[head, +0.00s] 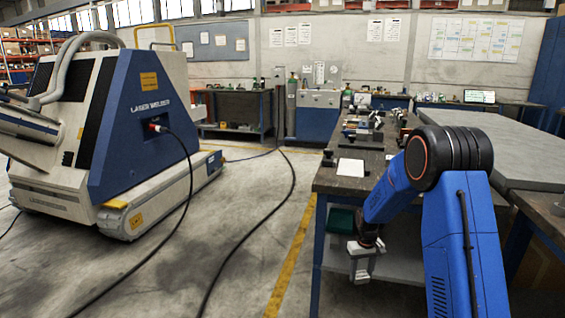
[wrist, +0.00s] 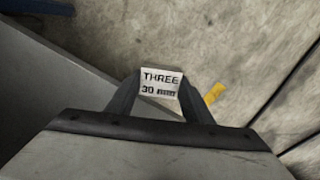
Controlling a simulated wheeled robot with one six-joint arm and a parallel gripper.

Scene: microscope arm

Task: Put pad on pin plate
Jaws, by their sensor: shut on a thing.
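My gripper (head: 361,268) hangs low in the head view, pointing down beside the near left side of the workbench (head: 338,184). I cannot make out the pin plate in either view. A flat white sheet or plate (head: 351,167) lies on the near end of the bench top.
Several small tools and parts stand farther back on the bench. A dark green box (head: 342,219) sits below the bench top, near my gripper. A grey-topped table (head: 500,155) is at the right. A laser welder (head: 140,125) stands left, with cables across the open floor.

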